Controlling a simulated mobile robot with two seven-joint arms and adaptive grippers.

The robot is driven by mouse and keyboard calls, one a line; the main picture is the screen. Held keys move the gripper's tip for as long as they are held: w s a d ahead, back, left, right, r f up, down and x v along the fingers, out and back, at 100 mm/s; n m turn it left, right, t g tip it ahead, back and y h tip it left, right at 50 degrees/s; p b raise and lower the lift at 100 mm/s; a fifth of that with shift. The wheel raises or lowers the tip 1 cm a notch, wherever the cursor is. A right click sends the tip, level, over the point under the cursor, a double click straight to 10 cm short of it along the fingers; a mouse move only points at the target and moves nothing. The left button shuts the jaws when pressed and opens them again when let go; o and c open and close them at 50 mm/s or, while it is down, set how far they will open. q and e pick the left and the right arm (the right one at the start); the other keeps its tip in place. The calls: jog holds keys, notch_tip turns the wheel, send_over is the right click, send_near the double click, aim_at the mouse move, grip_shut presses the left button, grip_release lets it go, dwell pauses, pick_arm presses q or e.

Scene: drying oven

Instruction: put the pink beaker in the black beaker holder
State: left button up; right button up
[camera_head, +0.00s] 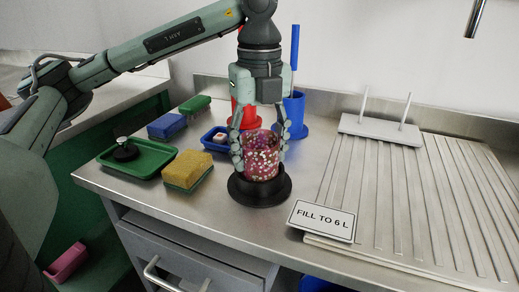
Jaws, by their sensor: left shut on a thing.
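The pink speckled beaker (262,160) stands upright at the black round beaker holder (259,194) on the steel counter. Its lower end appears to be within or right above the holder's ring; the exact seating is hidden by the rim. My left gripper (261,145) points down from above and is shut on the beaker, one finger on each side. My right gripper is not in view.
Left of the holder are a yellow sponge (187,171), a green tray (140,167) and a blue dish (214,147). Red and blue cups (293,115) stand behind. A sign (322,220) and ridged drainboard (400,190) lie right.

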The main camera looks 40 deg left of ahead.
pick_arm(q)
jog(key=shift+f, duration=0.1)
jog(key=o, duration=1.4)
jog(key=shift+c, duration=0.2)
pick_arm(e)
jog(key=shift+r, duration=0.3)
pick_arm(q)
notch_tip(320, 180, up, 12)
jog(key=p, duration=0.3)
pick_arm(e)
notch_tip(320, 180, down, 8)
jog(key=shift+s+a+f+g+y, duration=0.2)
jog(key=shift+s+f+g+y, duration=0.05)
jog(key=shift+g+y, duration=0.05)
